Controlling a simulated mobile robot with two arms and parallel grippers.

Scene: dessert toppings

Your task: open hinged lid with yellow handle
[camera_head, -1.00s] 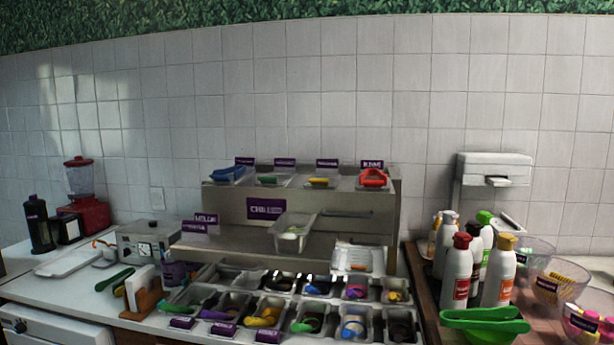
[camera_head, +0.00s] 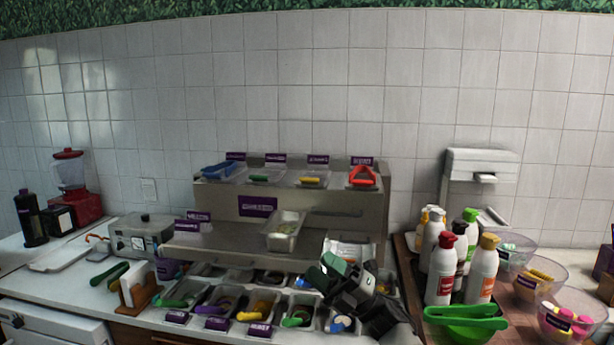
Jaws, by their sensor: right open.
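A hinged lid with a yellow handle (camera_head: 311,180) lies shut on a container in the top row of the steel stand, between the green-handled and red-handled lids. My right gripper (camera_head: 324,272) is in the lower middle, dark and open, with nothing visible between its fingers. It is below and in front of the yellow-handled lid and apart from it. It hides part of the lower topping bins. My left gripper is not in view.
Blue (camera_head: 219,170), green (camera_head: 259,178) and red (camera_head: 362,176) handles share the top row. A clear container (camera_head: 284,232) stands on the middle shelf.

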